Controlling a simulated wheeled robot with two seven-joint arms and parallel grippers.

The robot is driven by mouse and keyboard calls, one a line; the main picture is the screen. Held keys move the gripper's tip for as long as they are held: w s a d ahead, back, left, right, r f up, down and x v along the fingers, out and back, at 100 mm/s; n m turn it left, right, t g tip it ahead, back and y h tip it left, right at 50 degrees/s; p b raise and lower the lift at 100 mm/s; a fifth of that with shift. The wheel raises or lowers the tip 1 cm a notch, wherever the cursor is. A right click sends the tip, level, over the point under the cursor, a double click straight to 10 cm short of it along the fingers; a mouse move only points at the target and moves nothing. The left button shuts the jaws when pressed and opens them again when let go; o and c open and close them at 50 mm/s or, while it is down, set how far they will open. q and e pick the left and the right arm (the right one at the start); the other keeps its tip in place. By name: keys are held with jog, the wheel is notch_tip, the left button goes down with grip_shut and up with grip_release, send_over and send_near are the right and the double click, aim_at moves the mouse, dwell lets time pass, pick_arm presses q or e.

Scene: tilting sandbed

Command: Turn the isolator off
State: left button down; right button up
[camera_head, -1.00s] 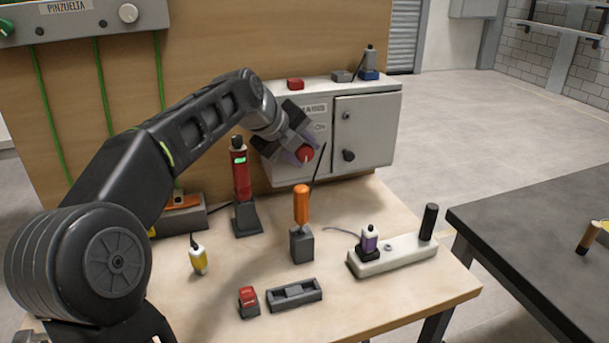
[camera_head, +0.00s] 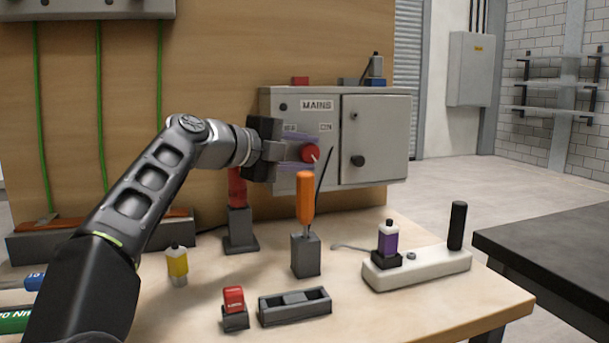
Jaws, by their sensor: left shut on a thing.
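The isolator is a red round knob (camera_head: 311,153) with a small pale mark, on the front of a grey box (camera_head: 374,103) labelled MAINS. An ON label (camera_head: 325,127) sits above and right of the knob. Another label above and left is partly covered. My left gripper (camera_head: 309,151) reaches in from the left, its two purple-tinted fingers lying roughly level above and below the knob, shut on it. The exact direction of the knob's mark is hard to read. My right gripper is not in view.
An orange-handled tool (camera_head: 305,197) stands upright in a grey block before the box. A white power strip (camera_head: 418,266), a yellow bottle (camera_head: 177,262), a red stamp-like item (camera_head: 233,299) and a grey tray (camera_head: 295,306) are on the bench. A dark table (camera_head: 560,244) stands right.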

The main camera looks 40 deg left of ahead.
pick_arm(q)
jog(key=shift+f, duration=0.1)
dwell(0.3)
jog(key=c, duration=0.9)
grip_release()
jog(key=v, duration=0.7)
jog(key=shift+s, duration=0.35)
jog(key=shift+a, duration=0.1)
